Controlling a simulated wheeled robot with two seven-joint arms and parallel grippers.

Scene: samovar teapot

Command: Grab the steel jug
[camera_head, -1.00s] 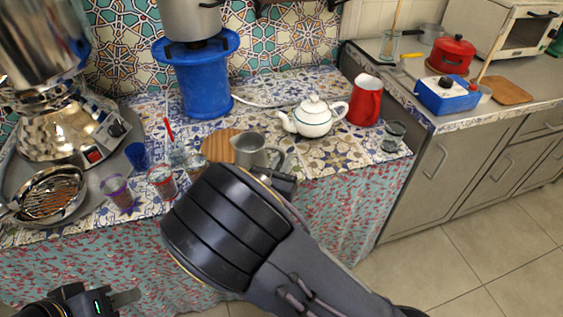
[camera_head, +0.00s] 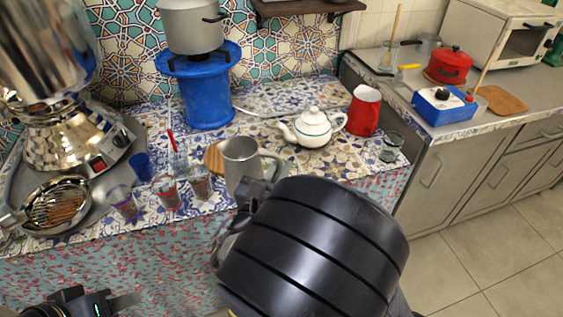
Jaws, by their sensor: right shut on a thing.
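The steel jug (camera_head: 240,160) is a grey metal vessel with a handle on its right side, in the middle of the head view. It looks upright and appears raised above the tiled counter, in front of a round wooden board (camera_head: 213,157). My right gripper (camera_head: 250,190) is at the jug's lower right, by the handle, and is shut on it. My thick dark forearm hides most of the fingers and the exact contact. My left gripper (camera_head: 120,302) is low at the left edge, away from the jug; its finger opening is unclear.
Several small glasses (camera_head: 168,192) stand left of the jug, near the counter's front edge. A white teapot (camera_head: 313,128), a red jug (camera_head: 364,110) and a clear glass (camera_head: 389,153) stand to the right. A blue stand (camera_head: 206,98) bears a pot behind. A samovar (camera_head: 60,135) stands left.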

